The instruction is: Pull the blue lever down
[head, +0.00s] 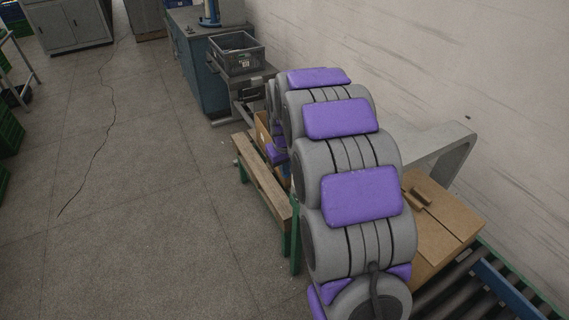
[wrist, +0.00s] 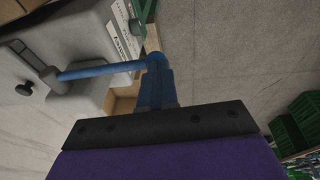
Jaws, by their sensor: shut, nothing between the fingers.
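The blue lever (wrist: 100,71) shows in the wrist view. It is a thin blue rod running from a grey pivot (wrist: 51,78) on a pale grey machine body to a rounded end near the top middle. My gripper (wrist: 156,66) is shut, and its dark blue fingers reach up from the black mount to that end. The fingertips overlap the lever's end in the picture; whether they touch it, I cannot tell. Nothing is held between the fingers. In the head view, my grey and purple arm hides the gripper, and I do not see the lever.
In the head view, a grey machine part (head: 440,147) and a cardboard box (head: 447,222) stand right of my arm. A wooden bench (head: 262,180) is on its left. A grey crate (head: 237,53) sits farther back. A roller conveyor (head: 490,290) is lower right. The left floor is mostly clear.

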